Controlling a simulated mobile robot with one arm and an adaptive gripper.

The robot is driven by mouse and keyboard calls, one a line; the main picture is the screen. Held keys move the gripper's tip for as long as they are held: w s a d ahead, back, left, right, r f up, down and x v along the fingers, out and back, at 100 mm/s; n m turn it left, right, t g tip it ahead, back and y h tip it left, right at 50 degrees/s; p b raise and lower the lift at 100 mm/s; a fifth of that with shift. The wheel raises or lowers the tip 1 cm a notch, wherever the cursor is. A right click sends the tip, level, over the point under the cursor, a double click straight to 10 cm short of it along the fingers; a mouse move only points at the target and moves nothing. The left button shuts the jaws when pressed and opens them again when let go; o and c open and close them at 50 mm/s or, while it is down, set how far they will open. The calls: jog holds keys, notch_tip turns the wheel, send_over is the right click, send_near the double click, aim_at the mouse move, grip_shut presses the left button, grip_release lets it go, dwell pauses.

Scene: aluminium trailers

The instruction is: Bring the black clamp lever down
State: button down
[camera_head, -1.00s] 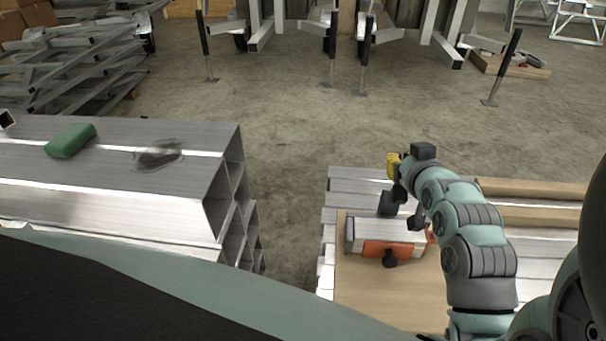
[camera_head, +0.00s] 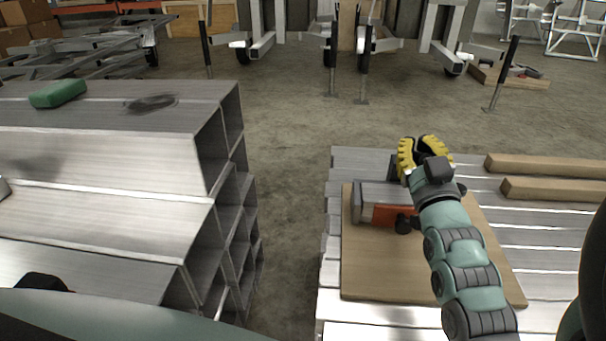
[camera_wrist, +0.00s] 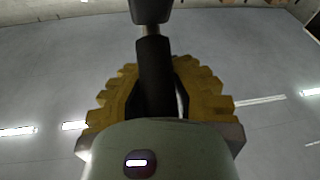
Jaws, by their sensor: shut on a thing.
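My gripper (camera_head: 425,150) is at the far edge of the slatted aluminium bench, beyond the clamp. Its yellow ribbed fingers also show in the wrist view (camera_wrist: 160,95), closed around the black clamp lever (camera_wrist: 155,70). There the lever runs up between the fingers, with a bright metal neck and a black block at its top. In the head view my gripper and wrist hide most of the lever. The grey clamp body (camera_head: 375,188) with its orange front (camera_head: 383,215) sits on a wooden board (camera_head: 390,275). A black knob (camera_head: 406,223) sticks out at the front.
Wooden bars (camera_head: 550,190) lie on the bench (camera_head: 335,158) at the right. A stack of aluminium box profiles (camera_head: 100,160) stands at the left, with a green block (camera_head: 58,93) on top. A floor gap separates them. Trailer frames stand behind.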

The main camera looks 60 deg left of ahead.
jog(key=shift+f, duration=0.55)
jog(key=c, duration=1.4)
grip_release()
jog(key=shift+d, duration=0.1)
jog(key=o, duration=0.7)
jog(key=shift+r, duration=0.3)
jog(key=shift+c, duration=0.2)
jog(key=v, duration=0.7)
jog(key=shift+d, duration=0.2)
jog(key=shift+s+f, duration=0.1)
